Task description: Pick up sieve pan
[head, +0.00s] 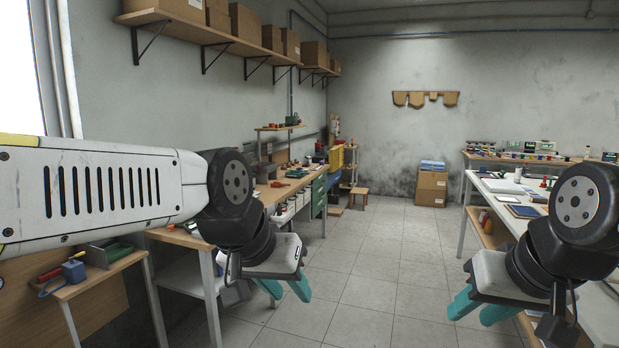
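I cannot make out a sieve pan anywhere in the head view; it may be hidden or too small to tell. My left gripper (286,291) hangs over the floor beside the left workbench, its teal fingers pointing down and apart, with nothing seen between them. My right gripper (479,310) hangs in front of the right white table (491,186), its teal fingers also apart and empty. My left arm hides part of the left bench.
A long cluttered workbench (277,193) runs along the left wall, with a low side table (98,277) nearer. The tiled floor (372,265) between the benches is clear.

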